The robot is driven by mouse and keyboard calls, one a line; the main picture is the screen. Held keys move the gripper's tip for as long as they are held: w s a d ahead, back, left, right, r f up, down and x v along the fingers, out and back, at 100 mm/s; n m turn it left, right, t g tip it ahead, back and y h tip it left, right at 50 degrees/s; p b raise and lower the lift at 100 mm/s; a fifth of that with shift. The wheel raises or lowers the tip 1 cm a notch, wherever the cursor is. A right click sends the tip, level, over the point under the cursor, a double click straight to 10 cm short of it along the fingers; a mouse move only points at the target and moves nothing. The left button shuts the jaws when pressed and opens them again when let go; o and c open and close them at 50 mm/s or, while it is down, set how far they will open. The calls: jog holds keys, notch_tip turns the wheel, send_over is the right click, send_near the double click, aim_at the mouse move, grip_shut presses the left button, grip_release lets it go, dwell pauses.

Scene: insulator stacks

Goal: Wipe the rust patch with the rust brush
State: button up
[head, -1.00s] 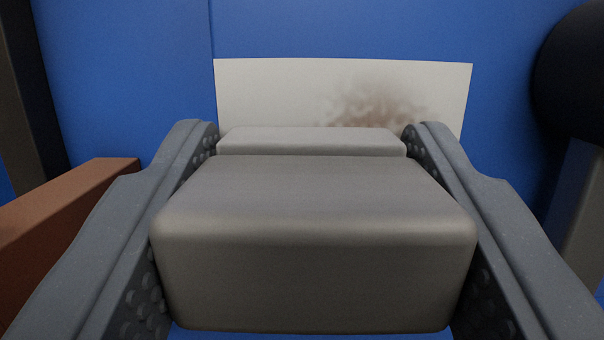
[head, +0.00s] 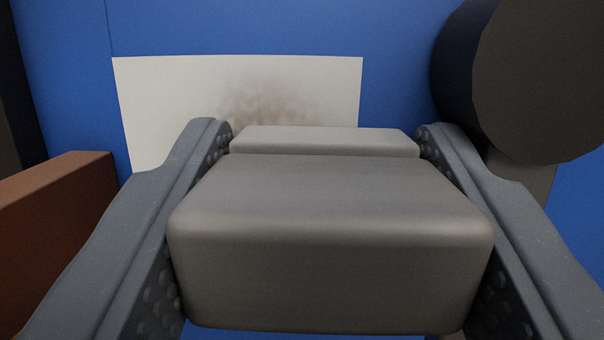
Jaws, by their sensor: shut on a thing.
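My gripper (head: 325,140) is shut on a grey block-shaped brush (head: 330,230), with one textured finger pressed on each side of it. The brush fills the lower middle of the view, and its working face is turned away from me. A white panel (head: 160,100) stands behind it on the blue wall. The rust patch (head: 265,100) is a brown smudge on the panel, just above and left of the brush's far end in the picture. The brush hides the lower part of the patch and panel. I cannot tell whether the brush touches the panel.
A large dark cylinder (head: 540,80) stands close at the upper right on a grey support. A reddish-brown beam (head: 50,220) lies at the left. A dark post (head: 18,100) rises at the far left. The blue wall (head: 400,60) is bare between panel and cylinder.

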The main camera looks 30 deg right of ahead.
aim_at(429, 256)
jog(key=shift+s+d, duration=0.4)
jog(key=shift+d, duration=0.05)
jog(key=shift+s+a+f+m, duration=0.1)
jog(key=shift+s+a+m, duration=0.05)
jog(key=shift+s+m, duration=0.2)
jog(key=shift+s+a, duration=0.2)
jog(key=shift+s, duration=0.15)
jog(key=shift+s+a, duration=0.4)
jog(key=shift+s, duration=0.4)
jog(key=shift+s+a, duration=0.85)
jog(key=shift+a, duration=0.05)
jog(key=shift+s+a+b, duration=0.2)
jog(key=shift+s+a, duration=0.25)
jog(key=shift+s, duration=0.2)
jog(key=shift+s+a+b, duration=0.15)
jog(key=shift+s+a, duration=0.25)
jog(key=shift+s, duration=0.2)
